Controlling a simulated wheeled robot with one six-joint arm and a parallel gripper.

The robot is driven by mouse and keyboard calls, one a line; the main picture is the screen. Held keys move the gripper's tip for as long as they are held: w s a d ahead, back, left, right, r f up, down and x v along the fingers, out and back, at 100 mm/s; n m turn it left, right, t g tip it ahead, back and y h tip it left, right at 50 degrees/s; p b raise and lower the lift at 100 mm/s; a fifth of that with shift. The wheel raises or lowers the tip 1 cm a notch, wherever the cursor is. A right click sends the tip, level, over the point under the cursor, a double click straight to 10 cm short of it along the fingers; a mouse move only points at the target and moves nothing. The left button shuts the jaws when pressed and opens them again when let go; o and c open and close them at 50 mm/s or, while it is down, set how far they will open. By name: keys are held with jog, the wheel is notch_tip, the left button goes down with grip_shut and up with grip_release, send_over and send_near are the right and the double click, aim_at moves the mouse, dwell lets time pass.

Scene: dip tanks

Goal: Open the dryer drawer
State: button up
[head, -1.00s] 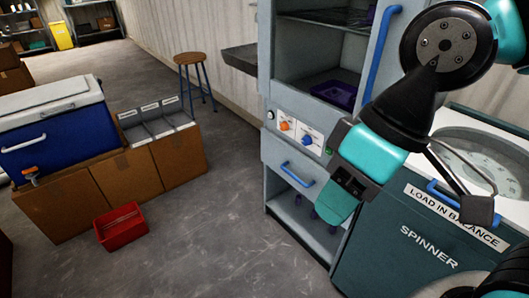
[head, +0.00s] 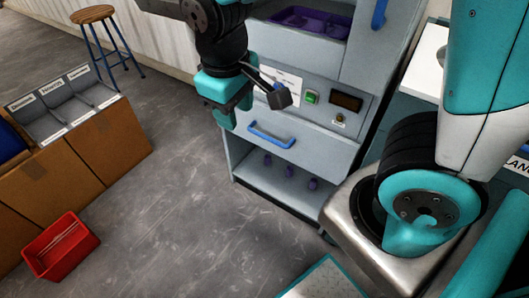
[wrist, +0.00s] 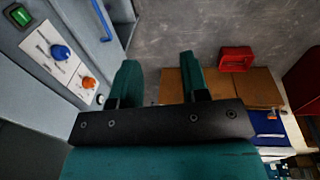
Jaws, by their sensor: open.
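The drawer (head: 310,150) is the pale grey front low on a grey cabinet, below a control panel, and looks shut. Its blue bar handle (head: 271,136) also shows at the top left of the wrist view (wrist: 103,18). My gripper (head: 228,115) is in front of the cabinet, left of and a little above the handle in the head view, apart from it. In the wrist view its two teal fingers (wrist: 159,80) stand apart with nothing between them. They point to the floor beside the cabinet. My gripper hides part of the panel in the head view.
The panel has a green button (head: 312,97), a blue knob (wrist: 60,52) and an orange knob (wrist: 88,83). Purple items (head: 290,172) stand on an open shelf below the drawer. A red bin (head: 62,247) and cardboard boxes (head: 100,150) are left. The floor between is clear.

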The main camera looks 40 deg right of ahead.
jog(key=w+d+f+t+h+b, duration=0.15)
jog(key=w+f+h+b, duration=0.25)
jog(key=f+b, duration=0.5)
jog(key=w+d+f+h+b, duration=0.3)
jog(key=w+f+b, duration=0.15)
jog(key=f, duration=0.85)
jog(key=t+h+b, duration=0.3)
jog(key=h+b, duration=0.4)
jog(key=b, duration=0.3)
send_near(265, 138)
jog(key=shift+m, duration=0.3)
jog(key=shift+b+x, duration=5.45)
jog(key=shift+b, duration=2.5)
grip_shut()
